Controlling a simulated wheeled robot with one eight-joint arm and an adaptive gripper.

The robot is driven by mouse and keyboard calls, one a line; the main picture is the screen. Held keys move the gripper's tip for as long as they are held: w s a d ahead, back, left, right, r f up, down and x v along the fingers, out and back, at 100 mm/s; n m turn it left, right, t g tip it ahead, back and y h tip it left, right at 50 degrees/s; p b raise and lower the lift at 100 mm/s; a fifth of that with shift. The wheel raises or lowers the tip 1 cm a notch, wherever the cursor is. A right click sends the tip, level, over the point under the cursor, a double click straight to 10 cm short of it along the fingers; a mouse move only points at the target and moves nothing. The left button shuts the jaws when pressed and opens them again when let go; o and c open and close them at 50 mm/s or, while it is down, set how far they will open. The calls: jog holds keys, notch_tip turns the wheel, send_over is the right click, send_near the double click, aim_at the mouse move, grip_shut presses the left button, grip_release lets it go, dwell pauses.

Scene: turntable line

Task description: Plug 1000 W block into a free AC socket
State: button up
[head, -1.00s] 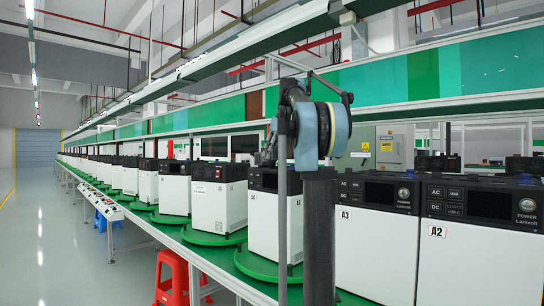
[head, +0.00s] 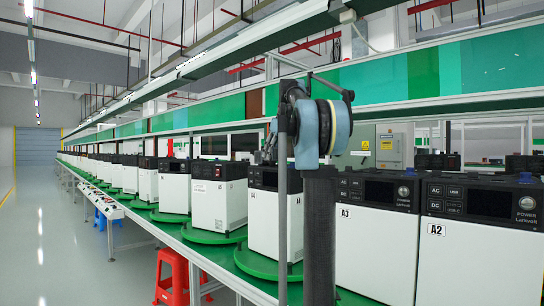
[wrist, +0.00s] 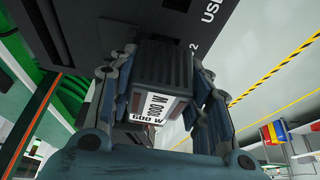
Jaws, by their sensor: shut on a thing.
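My gripper (wrist: 158,85) is shut on a dark ribbed block (wrist: 162,62) in the wrist view. No AC socket is clearly visible there. In the head view my gripper is mostly hidden by my arm, near the white power station (head: 268,225) left of A3.
Power stations A3 (head: 372,245) and A2 (head: 472,260) stand to the right of my arm. More stations stand on green turntables (head: 212,236) along the line to the left. Red stools (head: 172,275) stand below the line's edge. The aisle floor (head: 75,240) is clear.

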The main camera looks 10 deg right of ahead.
jog(key=shift+f, duration=0.35)
jog(key=o, duration=1.6)
jog(key=shift+c, duration=0.2)
jog(key=v, duration=1.2)
jog(key=shift+a, duration=0.1)
